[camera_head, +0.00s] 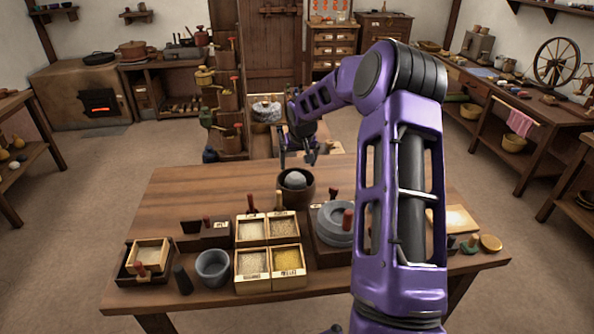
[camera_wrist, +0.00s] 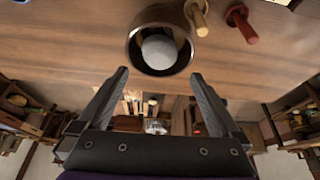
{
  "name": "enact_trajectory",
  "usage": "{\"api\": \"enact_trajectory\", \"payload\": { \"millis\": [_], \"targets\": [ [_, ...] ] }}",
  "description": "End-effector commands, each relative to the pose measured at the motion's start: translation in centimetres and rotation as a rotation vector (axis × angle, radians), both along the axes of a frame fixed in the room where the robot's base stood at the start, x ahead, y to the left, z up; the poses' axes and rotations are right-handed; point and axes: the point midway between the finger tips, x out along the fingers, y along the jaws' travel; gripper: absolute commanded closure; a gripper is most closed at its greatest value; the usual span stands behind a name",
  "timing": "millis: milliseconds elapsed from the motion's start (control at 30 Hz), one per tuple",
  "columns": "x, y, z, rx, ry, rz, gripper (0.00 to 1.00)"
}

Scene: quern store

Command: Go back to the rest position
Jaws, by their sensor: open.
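My gripper (camera_head: 297,158) hangs over the far side of the wooden table (camera_head: 190,190), above and behind a dark round bowl (camera_head: 297,194). In the wrist view my gripper (camera_wrist: 158,85) has its two fingers wide apart with nothing between them. The dark bowl shows at the top of the wrist view (camera_wrist: 136,58), beyond the fingertips, with a pale round ball (camera_wrist: 158,50) inside it. My purple arm reaches across the right part of the table and hides some of what stands there.
On the table are several grain boxes (camera_head: 251,244), a grey mortar (camera_head: 212,268), a round grey quern (camera_head: 336,222) and a small tray (camera_head: 147,252) at left. A shelf tower (camera_head: 228,120) stands behind the table. A side bench (camera_head: 510,100) runs along the right wall. Open floor lies left.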

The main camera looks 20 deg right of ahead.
Motion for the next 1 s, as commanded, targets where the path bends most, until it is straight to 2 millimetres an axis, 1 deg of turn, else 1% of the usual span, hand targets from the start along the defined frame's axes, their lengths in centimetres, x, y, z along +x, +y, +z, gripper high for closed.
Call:
{"api": "enact_trajectory", "payload": {
  "millis": [33,200,733,767,867,967,1000],
  "targets": [
    [-0.3,0.0,0.7,-0.002,-0.001,0.001,0.0],
    [-0.7,0.1,1.7,0.0,0.0,0.0,0.0],
    [-0.6,0.3,1.9,-0.003,-0.004,0.004,0.0],
    [-0.4,0.5,2.0,-0.006,-0.01,0.007,0.0],
    [1.1,1.8,3.2,-0.025,-0.053,0.031,0.0],
    [3.7,4.3,5.9,-0.06,-0.144,0.074,0.0],
    [4.9,5.6,7.4,-0.076,-0.19,0.095,0.0]
  ]
}}
